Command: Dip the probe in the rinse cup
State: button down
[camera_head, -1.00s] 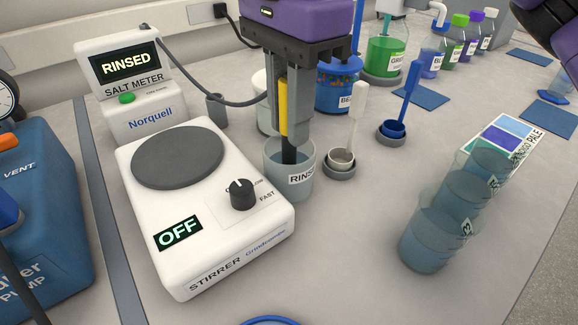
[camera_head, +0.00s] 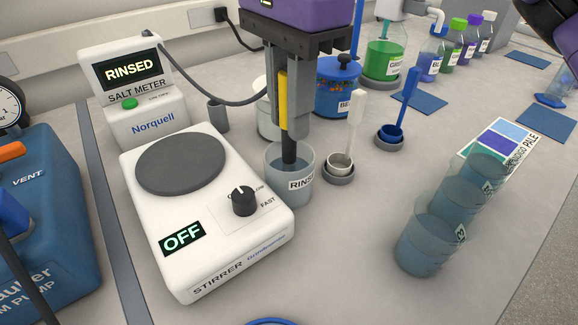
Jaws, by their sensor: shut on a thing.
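The probe (camera_head: 289,150) has a yellow body (camera_head: 283,100) and a dark lower end, with a cable running to the salt meter. My gripper (camera_head: 287,125) points down and is shut on the probe, holding it upright. The probe's dark tip reaches down inside the clear rinse cup (camera_head: 297,187), which is labelled "RINS..." and holds liquid. Whether the tip touches the cup's bottom is hard to tell. The salt meter (camera_head: 150,121) at the back left shows "RINSED".
The white stirrer (camera_head: 213,266), reading "OFF", stands left of the cup. A white scoop (camera_head: 355,122) and a blue scoop (camera_head: 409,95) rest in holders to the right. Several clear beakers (camera_head: 428,240) stand at the right. The front middle bench is mostly clear.

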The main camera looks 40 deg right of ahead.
jog(key=shift+r+p, duration=2.95)
jog(key=shift+r, duration=1.3)
